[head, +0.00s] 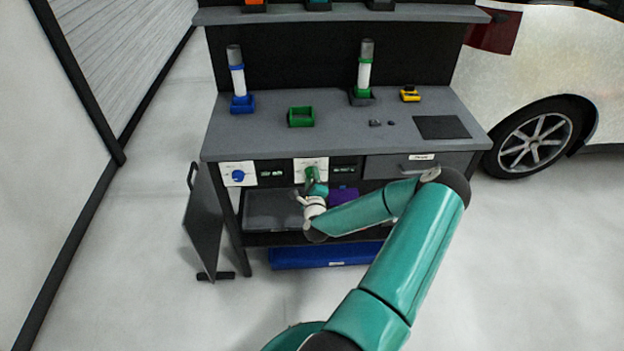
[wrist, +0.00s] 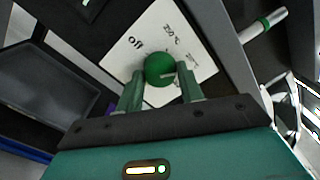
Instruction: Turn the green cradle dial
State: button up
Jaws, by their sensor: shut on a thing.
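The green cradle dial (wrist: 160,68) is a round knob on a white panel (wrist: 122,62) printed with "Off" and temperature marks. In the head view the green dial (head: 311,173) shows on the front of the workbench, partly hidden by my arm. My gripper (wrist: 160,85) is at the dial, with one green finger on each side of it, shut on it. The wrist view is turned, so the panel looks tilted. My gripper also shows small in the head view (head: 314,187). A blue dial (head: 238,175) sits on another white panel to the left.
On the bench top (head: 270,133) are a blue cradle (head: 242,105) and a green cradle (head: 362,97) holding upright rolls, a green open box (head: 301,117) and a yellow tool (head: 409,94). A drawer (head: 390,166) is right of the dial. A shelf tray (head: 270,210) lies below.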

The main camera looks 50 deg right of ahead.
jog(key=n, duration=0.5)
jog(key=shift+n, duration=0.4)
jog(key=n, duration=1.2)
jog(key=shift+n, duration=0.4)
jog(key=n, duration=0.5)
jog(key=o, duration=1)
